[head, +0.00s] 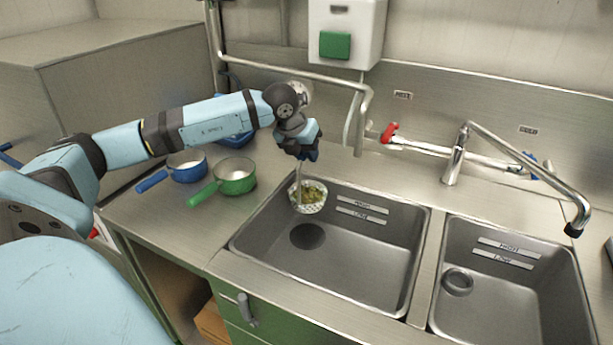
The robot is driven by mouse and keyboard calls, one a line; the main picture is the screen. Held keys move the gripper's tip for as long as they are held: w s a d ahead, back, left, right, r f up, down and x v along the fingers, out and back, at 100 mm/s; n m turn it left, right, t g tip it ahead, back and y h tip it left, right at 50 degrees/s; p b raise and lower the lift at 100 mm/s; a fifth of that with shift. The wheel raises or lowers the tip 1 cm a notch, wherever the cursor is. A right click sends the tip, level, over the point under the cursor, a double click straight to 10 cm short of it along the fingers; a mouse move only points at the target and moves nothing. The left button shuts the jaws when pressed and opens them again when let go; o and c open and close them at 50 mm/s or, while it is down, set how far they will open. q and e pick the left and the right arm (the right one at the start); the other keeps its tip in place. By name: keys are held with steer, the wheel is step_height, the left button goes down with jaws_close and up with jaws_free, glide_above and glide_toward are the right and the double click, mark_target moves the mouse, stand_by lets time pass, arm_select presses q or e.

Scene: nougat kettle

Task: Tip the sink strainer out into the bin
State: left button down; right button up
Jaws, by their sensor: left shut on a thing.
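The sink strainer (311,207) is a small pale perforated basket with greenish-brown scraps in it. A thin upright stem rises from it to my left gripper (301,158), which is shut on it. The strainer hangs about level over the back left part of the left basin (350,265), above and behind that basin's dark drain hole (307,236). The fingertips are small and partly hidden by the gripper body. I cannot make out a bin for certain. My right gripper is not in view.
A blue pan (187,167) and a green pan (236,176) stand on the counter left of the sink. A tap (455,155) and red-handled pipe valve (389,132) are behind it. The right basin (515,290) has a ring at its drain. A brown box (211,324) shows below the counter.

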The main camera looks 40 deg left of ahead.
arm_select(q)
step_height(320, 180, up, 7)
steer(key=shift+r, duration=0.1)
step_height(320, 180, up, 5)
steer(key=p, duration=0.3)
stand_by(0.4)
